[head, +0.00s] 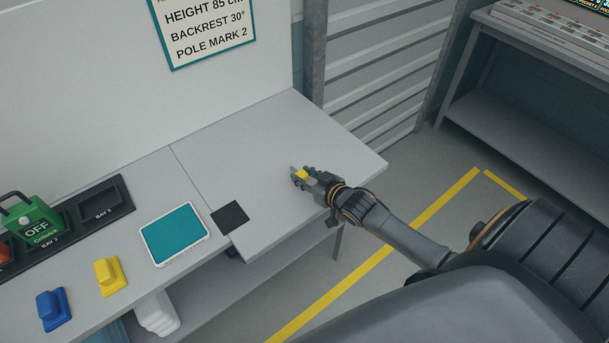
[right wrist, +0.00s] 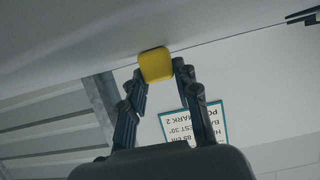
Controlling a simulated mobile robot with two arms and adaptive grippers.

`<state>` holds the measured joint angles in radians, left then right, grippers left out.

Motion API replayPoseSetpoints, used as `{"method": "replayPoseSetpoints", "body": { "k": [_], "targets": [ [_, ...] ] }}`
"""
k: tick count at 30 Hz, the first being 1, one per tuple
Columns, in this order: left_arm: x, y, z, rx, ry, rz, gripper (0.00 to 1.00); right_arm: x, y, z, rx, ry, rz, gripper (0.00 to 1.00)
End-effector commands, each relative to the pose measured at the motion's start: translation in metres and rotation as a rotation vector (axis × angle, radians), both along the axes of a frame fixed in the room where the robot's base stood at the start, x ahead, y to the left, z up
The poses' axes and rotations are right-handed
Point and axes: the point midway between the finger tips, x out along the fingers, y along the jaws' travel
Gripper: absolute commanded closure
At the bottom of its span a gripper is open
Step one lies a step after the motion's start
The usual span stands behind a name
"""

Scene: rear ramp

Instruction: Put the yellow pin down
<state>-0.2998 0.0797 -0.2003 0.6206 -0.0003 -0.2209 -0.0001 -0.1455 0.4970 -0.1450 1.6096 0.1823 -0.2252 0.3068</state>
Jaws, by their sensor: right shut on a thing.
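The yellow pin (head: 301,175) is a small yellow piece between the fingertips of my right gripper (head: 300,178), over the right part of the light grey worktop (head: 250,140). In the right wrist view the yellow pin (right wrist: 156,65) shows as a rounded yellow block between the two dark fingers of my right gripper (right wrist: 158,80), which is shut on it. The pin looks close to the worktop surface (right wrist: 70,35); I cannot tell whether it touches. My left gripper is not in view.
A black square (head: 230,217) and a teal-faced panel (head: 174,234) lie left of my gripper. The worktop around my right gripper is clear.

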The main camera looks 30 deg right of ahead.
Motion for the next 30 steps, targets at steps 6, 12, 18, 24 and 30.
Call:
{"method": "replayPoseSetpoints", "body": {
  "k": [6, 12, 18, 24, 30],
  "targets": [
    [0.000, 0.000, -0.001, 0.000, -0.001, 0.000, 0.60, 0.000, 0.000, -0.001, 0.001, 0.000, 0.000, 0.46],
    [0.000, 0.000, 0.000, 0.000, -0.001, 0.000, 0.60, 0.000, 0.000, -0.001, 0.001, 0.000, 0.000, 0.46],
    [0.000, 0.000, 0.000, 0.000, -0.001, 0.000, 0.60, -0.008, -0.001, 0.004, 0.001, 0.001, 0.000, 0.46],
    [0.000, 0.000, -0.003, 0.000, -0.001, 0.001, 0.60, -0.041, -0.003, 0.016, 0.002, 0.003, 0.000, 0.46],
    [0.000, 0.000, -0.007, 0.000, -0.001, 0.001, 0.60, -0.076, -0.006, 0.031, 0.001, 0.002, 0.000, 0.46]
  ]
}}
